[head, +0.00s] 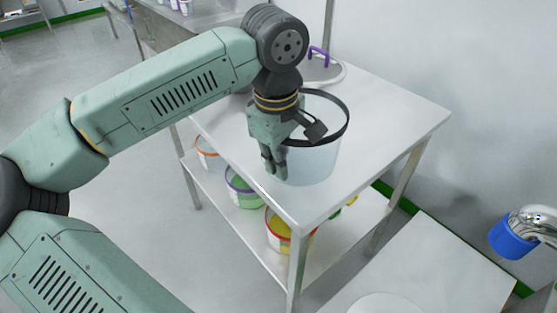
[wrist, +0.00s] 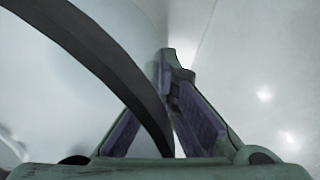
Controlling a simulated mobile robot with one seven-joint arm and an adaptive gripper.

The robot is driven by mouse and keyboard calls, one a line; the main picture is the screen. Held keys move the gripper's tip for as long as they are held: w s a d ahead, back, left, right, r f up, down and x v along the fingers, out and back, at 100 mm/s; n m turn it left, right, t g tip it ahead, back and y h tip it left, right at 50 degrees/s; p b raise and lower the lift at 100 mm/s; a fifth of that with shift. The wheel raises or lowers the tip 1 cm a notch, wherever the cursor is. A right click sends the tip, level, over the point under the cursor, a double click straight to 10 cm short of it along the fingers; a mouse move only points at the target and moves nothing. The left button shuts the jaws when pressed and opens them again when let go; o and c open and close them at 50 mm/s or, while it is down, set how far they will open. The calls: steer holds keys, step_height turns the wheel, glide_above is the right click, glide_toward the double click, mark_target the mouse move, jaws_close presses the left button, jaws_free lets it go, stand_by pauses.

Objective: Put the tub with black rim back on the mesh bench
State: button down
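The tub with black rim (head: 318,160) is a translucent, whitish tub, upright over the front part of a pale steel table. I cannot tell whether its base touches the top. My gripper (head: 274,168) points down at the tub's left side, with the fingers at its wall. In the wrist view the black rim (wrist: 105,62) runs down between the two fingers, whose tips (wrist: 172,62) nearly meet. The gripper looks shut on the tub's wall. The fingers and arm hide part of the tub's left side. I cannot make out a mesh surface in either view.
The steel table (head: 400,112) has free room to the right of the tub. An item with purple handles (head: 319,54) lies behind. Several tubs with coloured rims, such as a red-rimmed one (head: 279,232), stand on the lower shelf. A white surface (head: 440,265) is at lower right, near a blue-ended fitting (head: 511,238).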

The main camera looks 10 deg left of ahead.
steer(key=shift+f+b, duration=0.3)
steer(key=c, duration=1.8)
jaws_free()
steer(key=shift+r, duration=0.15)
steer(key=shift+r, duration=0.1)
